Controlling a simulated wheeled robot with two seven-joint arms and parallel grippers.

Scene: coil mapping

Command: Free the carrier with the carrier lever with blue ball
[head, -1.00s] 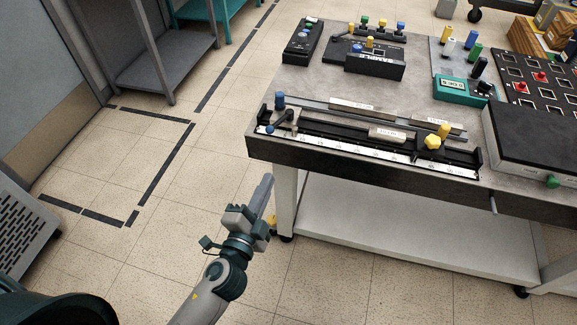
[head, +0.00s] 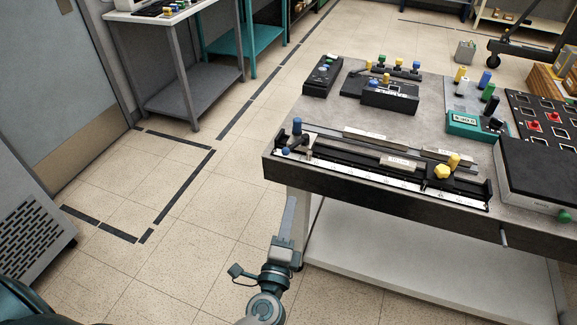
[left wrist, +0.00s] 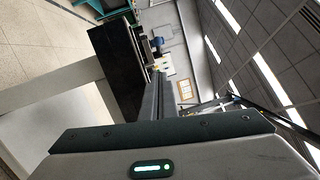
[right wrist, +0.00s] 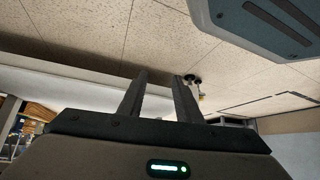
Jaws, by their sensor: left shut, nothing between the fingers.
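The carrier lever is a short dark arm with a blue ball (head: 287,151) at its end. It sits at the left end of the black rail fixture with a white scale strip (head: 385,176), along the bench's front edge. A small metallic block beside it may be the carrier. My left gripper (head: 291,203) is shut and empty, below and in front of the bench's left front corner, apart from the lever. Its closed fingers also show in the left wrist view (left wrist: 160,82). My right gripper is open and empty in the right wrist view (right wrist: 160,77).
A yellow knob (head: 443,171) is at the rail's right part. The bench (head: 350,192) also bears a dark box (head: 545,170) and a teal meter (head: 474,125). The floor left of the bench is clear.

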